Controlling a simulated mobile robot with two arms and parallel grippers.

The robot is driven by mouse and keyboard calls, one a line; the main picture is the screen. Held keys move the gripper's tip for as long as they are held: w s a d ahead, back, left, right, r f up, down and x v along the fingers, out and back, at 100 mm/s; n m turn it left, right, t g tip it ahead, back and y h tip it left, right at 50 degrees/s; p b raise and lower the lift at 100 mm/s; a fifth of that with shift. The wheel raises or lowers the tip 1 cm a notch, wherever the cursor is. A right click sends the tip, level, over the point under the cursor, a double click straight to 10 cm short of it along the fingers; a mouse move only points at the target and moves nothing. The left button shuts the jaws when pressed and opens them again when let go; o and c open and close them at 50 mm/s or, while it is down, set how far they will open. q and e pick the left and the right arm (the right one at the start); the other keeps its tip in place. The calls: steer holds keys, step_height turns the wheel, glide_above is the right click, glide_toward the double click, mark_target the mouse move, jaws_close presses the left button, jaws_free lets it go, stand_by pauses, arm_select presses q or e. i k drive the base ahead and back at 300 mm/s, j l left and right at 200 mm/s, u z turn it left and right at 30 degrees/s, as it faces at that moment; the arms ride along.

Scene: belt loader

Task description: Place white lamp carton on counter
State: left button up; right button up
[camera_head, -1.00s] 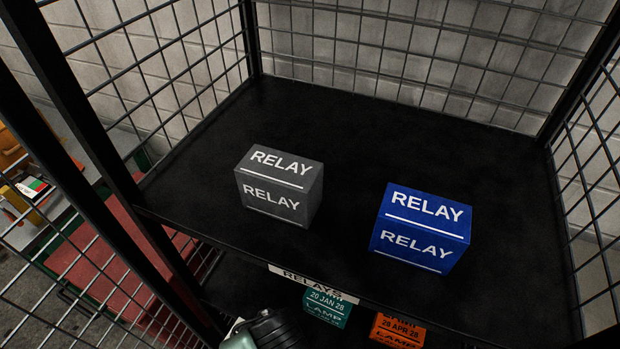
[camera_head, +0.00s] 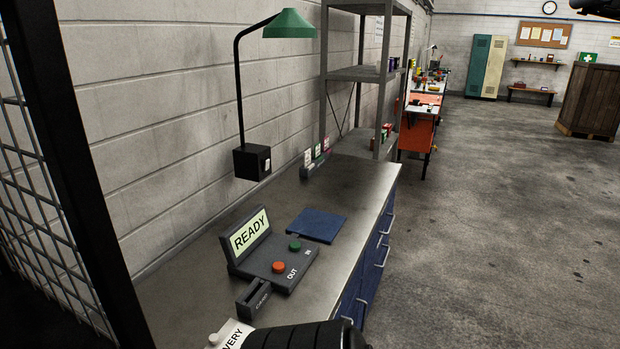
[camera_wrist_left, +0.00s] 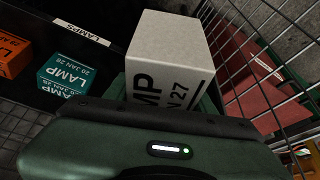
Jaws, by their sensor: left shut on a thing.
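The white lamp carton (camera_wrist_left: 172,50) is in my left gripper (camera_wrist_left: 165,92) in the left wrist view. Black print with "MP" and "27" shows on its near face. The gripper is shut on it, and the gripper body hides its lower part. The counter (camera_head: 352,183) runs along the block wall in the head view, with a grey top and blue drawers. A dark blue mat (camera_head: 316,225) lies on it. My left gripper is not in the head view; only a dark part of my arm shows at the bottom. My right gripper is not in view.
A console (camera_head: 270,257) reading "READY", with green and red buttons, stands on the counter near a green lamp (camera_head: 288,24). Mesh shelving (camera_head: 75,190) is at left. An orange carton (camera_wrist_left: 12,55) and a teal carton (camera_wrist_left: 66,76) stand on the lamp shelf.

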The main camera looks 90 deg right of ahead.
mark_target(353, 180)
steer(key=k+l+z, duration=0.1)
steer(key=k+z, duration=0.35)
steer(key=k+l+z, duration=0.25)
steer(key=k+z, duration=0.2)
